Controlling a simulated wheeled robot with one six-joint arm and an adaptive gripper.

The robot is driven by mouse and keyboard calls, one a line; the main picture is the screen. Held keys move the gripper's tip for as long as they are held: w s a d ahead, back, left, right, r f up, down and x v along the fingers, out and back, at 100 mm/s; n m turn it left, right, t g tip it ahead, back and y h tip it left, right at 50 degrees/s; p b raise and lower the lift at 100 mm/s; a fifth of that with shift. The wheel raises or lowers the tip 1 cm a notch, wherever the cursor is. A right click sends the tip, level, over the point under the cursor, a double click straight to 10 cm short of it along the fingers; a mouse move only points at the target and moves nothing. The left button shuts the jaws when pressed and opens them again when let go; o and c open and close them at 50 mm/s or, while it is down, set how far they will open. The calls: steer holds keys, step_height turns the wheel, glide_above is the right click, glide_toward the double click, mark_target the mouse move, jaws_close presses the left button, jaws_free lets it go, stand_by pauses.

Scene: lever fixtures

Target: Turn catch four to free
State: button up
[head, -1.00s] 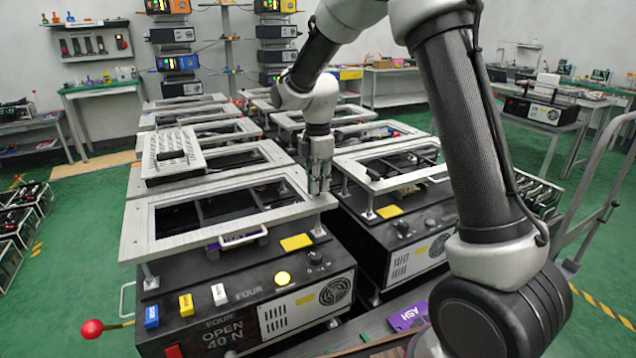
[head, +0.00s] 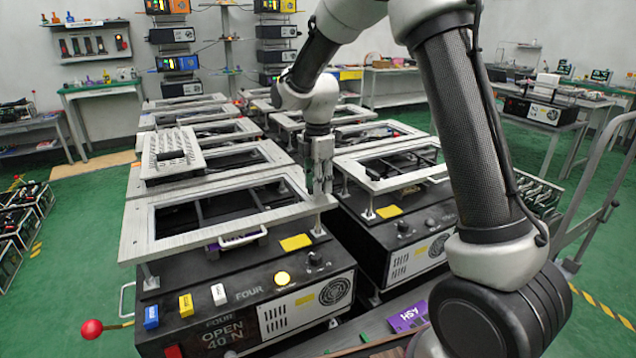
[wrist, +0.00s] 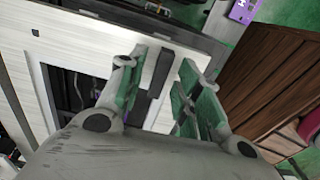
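The fixture marked FOUR (head: 248,294) stands at the front left in the head view, a black box under a pale metal frame (head: 137,229). My gripper (head: 322,186) points down at the frame's right end. In the wrist view my gripper (wrist: 162,70) has its two fingers apart. A short dark bar (wrist: 157,74) lies between them, over the pale frame; it may be the catch, but no label shows on it. I cannot tell whether the fingers touch it. The fixture's front reads OPEN 40 N, and a yellow lamp (head: 282,278) shows on its top.
A red-knobbed rod (head: 92,328) sticks out at the fixture's left. Another framed fixture (head: 412,262) stands close on the right. A white slotted plate (head: 172,152) lies on the frames behind. A purple ASH tag (head: 408,317) lies at the front right.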

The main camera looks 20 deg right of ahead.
steer(key=shift+r, duration=0.1)
step_height(320, 180, up, 12)
stand_by(0.5)
